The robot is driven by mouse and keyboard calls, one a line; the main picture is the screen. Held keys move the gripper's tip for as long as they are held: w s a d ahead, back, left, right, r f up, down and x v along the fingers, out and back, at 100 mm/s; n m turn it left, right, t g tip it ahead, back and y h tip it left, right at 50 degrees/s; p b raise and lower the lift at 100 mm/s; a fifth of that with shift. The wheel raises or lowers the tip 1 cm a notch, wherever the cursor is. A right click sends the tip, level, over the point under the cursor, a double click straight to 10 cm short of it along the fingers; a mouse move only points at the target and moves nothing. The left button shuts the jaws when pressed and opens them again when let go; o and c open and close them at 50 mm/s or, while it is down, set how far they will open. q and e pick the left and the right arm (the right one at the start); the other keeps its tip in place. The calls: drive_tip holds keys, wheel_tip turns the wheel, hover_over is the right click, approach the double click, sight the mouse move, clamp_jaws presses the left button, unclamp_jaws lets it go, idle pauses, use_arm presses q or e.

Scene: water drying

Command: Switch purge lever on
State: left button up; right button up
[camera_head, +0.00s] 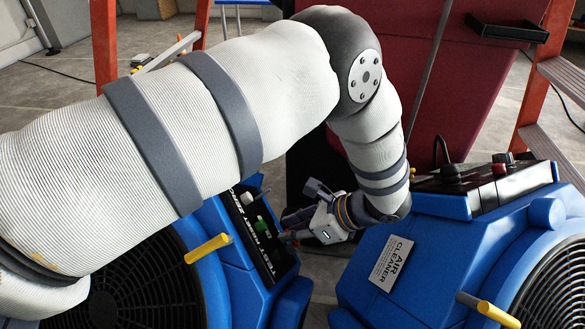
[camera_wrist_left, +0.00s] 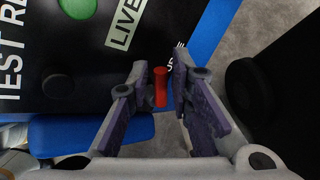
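A short red lever (camera_wrist_left: 160,86) stands out from the black control panel (camera_wrist_left: 60,60) of a blue machine. I cannot read a purge label beside it. My left gripper (camera_wrist_left: 162,75) is open, with one finger on each side of the red lever and a visible gap on at least the left side. In the head view the left gripper (camera_head: 296,228) is at the right edge of the panel (camera_head: 264,240), and its fingers partly hide that area. My right gripper is not in view.
A green knob (camera_head: 261,225) sits on the same panel, near a "LIVE" label (camera_wrist_left: 127,22). A second blue machine marked "AIR CLEANER" (camera_head: 392,262) stands close on the right. Yellow handles (camera_head: 208,248) stick out in front. An orange ladder (camera_head: 535,90) is behind.

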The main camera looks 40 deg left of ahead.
use_arm(q)
drive_tip(key=shift+a+f, duration=0.2)
clamp_jaws()
drive_tip(key=shift+a+r+p, duration=0.1)
drive_tip(key=shift+r+p, duration=0.05)
drive_tip(key=shift+p, duration=0.15)
drive_tip(key=shift+w+a+f+m+h+p, duration=0.25)
drive_tip(key=shift+m+h, duration=0.35)
drive_tip(key=shift+m, duration=0.3)
unclamp_jaws()
drive_tip(key=shift+w+d, duration=0.1)
drive_tip(key=v, duration=1.2)
